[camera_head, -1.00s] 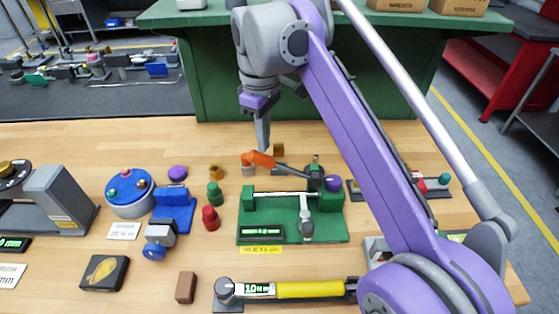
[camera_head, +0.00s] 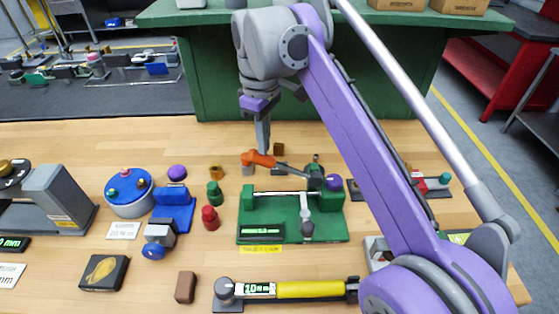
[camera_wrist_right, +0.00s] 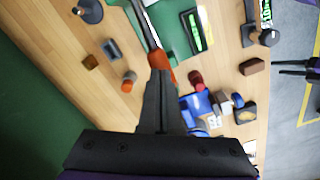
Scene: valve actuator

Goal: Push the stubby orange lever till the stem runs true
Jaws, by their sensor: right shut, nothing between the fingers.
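The stubby orange lever (camera_head: 258,159) sits at the back of the green valve fixture (camera_head: 330,232), joined to a dark rod that runs right toward the fixture's purple knob (camera_head: 333,183). My right gripper (camera_head: 265,151) points down with its fingers shut and empty, its tips at the orange lever. In the right wrist view the closed fingers (camera_wrist_right: 159,76) meet the orange end (camera_wrist_right: 158,59); they look touching. A thin pale stem (camera_head: 282,192) lies across the fixture. A small display (camera_head: 262,230) is at its front left.
Green (camera_head: 215,190) and red (camera_head: 210,214) pegs stand left of the fixture, near a blue vise-like block (camera_head: 174,212). A yellow-handled tool (camera_head: 305,289) lies in front. My right arm covers part of the table's right side.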

